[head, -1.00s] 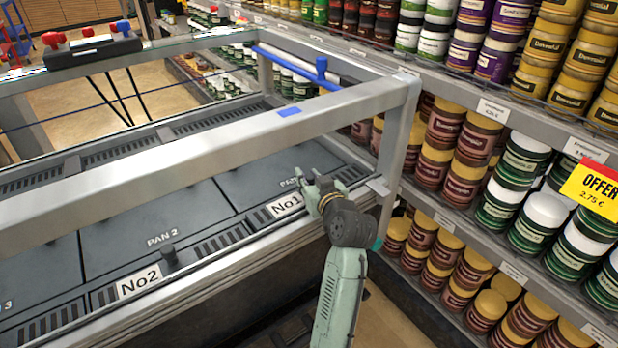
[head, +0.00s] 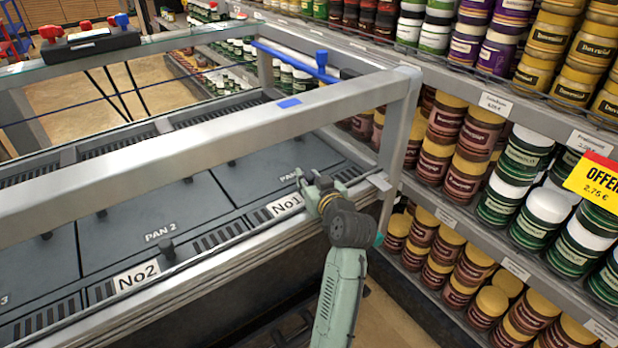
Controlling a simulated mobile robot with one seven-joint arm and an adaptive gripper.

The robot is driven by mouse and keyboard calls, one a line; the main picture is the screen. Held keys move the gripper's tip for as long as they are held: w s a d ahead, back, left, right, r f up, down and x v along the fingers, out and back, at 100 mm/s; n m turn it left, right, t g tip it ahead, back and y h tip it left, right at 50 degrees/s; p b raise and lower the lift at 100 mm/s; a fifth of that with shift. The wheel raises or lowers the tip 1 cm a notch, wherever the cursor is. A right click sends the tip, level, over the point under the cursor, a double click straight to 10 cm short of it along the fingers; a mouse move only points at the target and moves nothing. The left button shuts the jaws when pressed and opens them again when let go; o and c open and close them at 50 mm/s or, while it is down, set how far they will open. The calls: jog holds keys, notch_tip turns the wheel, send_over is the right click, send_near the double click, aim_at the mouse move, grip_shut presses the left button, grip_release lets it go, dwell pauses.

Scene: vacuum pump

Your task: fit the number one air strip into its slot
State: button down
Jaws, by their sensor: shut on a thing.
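The number one air strip (head: 258,215) is a dark slatted strip with a white "No1" label (head: 286,204). It lies along the front edge of the cabinet, in front of a dark pan lid, and looks roughly in line with the number two strip. My gripper (head: 301,181) is at the right part of this strip, below the grey frame bar, and is shut on it. The grasped part and the strip's right end are hidden by my gripper and wrist. I cannot tell whether the strip is fully seated in its slot.
The "No2" strip (head: 136,277) with a dark knob (head: 167,248) lies to the left. The grey frame bar (head: 200,137) crosses above the lids. A frame post (head: 396,135) and shelves of jars (head: 480,150) stand close on the right.

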aim_at(309, 177)
jog(key=shift+f, duration=0.1)
jog(key=c, duration=1.3)
grip_release()
notch_tip(309, 177, up, 10)
